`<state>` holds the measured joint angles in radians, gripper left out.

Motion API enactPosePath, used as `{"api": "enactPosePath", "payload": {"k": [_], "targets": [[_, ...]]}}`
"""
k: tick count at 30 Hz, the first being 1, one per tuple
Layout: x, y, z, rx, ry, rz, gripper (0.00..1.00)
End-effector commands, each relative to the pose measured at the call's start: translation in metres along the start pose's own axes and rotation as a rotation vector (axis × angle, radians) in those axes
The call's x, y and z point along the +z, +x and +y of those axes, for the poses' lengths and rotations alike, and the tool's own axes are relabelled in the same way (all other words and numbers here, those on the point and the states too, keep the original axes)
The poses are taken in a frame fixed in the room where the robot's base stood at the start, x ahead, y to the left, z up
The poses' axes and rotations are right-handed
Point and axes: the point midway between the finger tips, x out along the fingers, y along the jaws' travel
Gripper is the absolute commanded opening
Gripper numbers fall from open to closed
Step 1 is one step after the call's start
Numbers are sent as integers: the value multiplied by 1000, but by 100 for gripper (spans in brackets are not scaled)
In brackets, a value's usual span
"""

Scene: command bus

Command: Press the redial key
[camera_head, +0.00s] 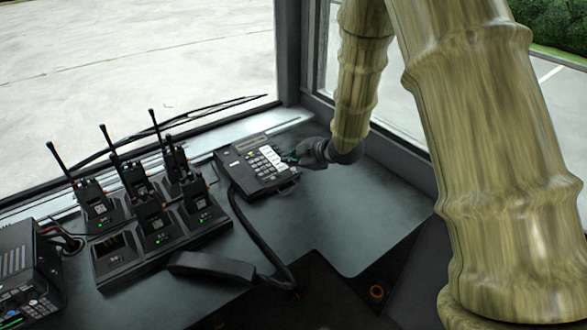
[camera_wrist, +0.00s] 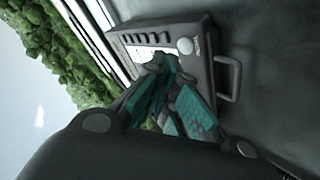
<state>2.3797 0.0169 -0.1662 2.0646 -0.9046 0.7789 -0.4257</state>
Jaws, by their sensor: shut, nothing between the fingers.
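A dark desk phone (camera_head: 258,165) with a keypad and a column of white keys sits on the dashboard shelf near the window corner. My gripper (camera_head: 289,157) is shut and empty, with its fingertips at the right side of the phone, over or beside the white keys. In the wrist view, the teal-padded fingers (camera_wrist: 168,98) are together in front of the phone (camera_wrist: 160,42) and cover much of its face. A round white button and a row of dark keys show past them. I cannot tell which key is redial, nor whether the fingertips touch the phone.
A handset (camera_head: 212,265) lies off the phone on the shelf, joined by a thick dark cord (camera_head: 262,240). A charger rack (camera_head: 165,240) with several radios stands left of the phone. A black radio unit (camera_head: 28,275) is at the far left. The shelf right of the phone is bare.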

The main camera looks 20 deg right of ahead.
Motion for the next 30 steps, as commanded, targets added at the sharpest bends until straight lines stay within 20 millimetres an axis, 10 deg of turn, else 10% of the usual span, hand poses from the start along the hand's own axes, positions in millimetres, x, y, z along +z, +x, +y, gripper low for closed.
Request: {"api": "enactPosePath", "payload": {"k": [30], "targets": [[-23, -32, 23, 0, 0, 0, 0]]}}
